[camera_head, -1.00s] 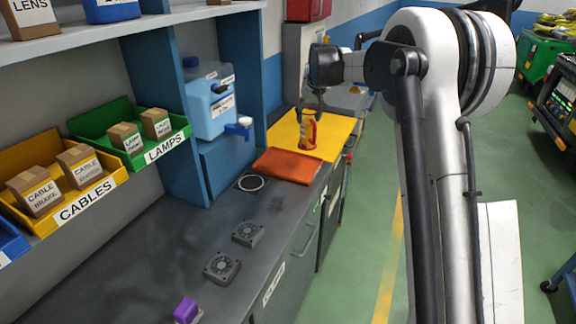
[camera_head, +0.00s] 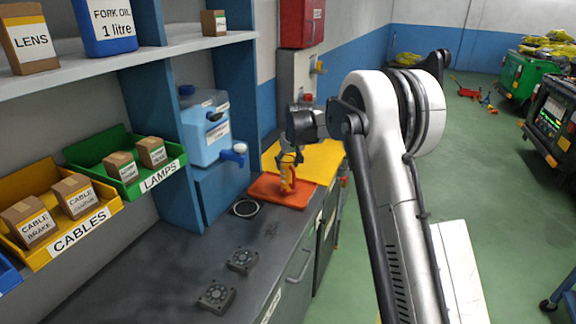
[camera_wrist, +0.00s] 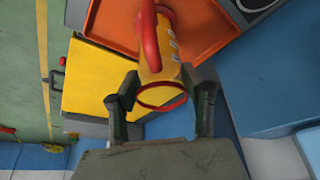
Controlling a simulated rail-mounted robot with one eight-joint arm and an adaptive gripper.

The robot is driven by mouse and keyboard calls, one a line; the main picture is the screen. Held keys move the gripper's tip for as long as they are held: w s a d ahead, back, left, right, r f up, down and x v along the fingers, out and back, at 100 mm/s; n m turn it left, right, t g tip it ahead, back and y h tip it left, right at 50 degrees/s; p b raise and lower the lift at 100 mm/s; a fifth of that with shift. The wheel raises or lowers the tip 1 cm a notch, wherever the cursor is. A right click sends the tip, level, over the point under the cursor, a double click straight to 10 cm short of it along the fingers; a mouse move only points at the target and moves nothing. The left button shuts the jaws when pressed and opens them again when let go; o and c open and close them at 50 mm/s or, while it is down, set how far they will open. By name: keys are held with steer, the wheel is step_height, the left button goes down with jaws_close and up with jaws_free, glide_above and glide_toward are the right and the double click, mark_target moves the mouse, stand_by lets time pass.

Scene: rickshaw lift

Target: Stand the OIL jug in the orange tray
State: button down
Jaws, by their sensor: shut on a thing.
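The OIL jug (camera_head: 288,180) is yellow with a red handle and red rim. It also shows in the wrist view (camera_wrist: 157,70), where small lettering on its side is not readable. My gripper (camera_head: 289,157) is shut on the jug near its top, with one finger on each side in the wrist view (camera_wrist: 160,98). The orange tray (camera_head: 262,188) lies flat on the bench. The jug looks upright and over the tray; whether its base touches the tray floor I cannot tell. The tray also shows in the wrist view (camera_wrist: 203,28).
A yellow mat (camera_head: 322,160) lies beyond the tray. A blue water container (camera_head: 206,133) with a tap stands left of the tray. A ring (camera_head: 246,208) and two fans (camera_head: 242,260) lie on the dark bench in front. Shelf bins stand left.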

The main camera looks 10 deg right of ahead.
steer(key=shift+f, duration=0.4)
steer(key=shift+f, duration=0.2)
steer(key=c, duration=1)
jaws_free()
steer(key=shift+o, duration=0.2)
steer(key=shift+r, duration=0.1)
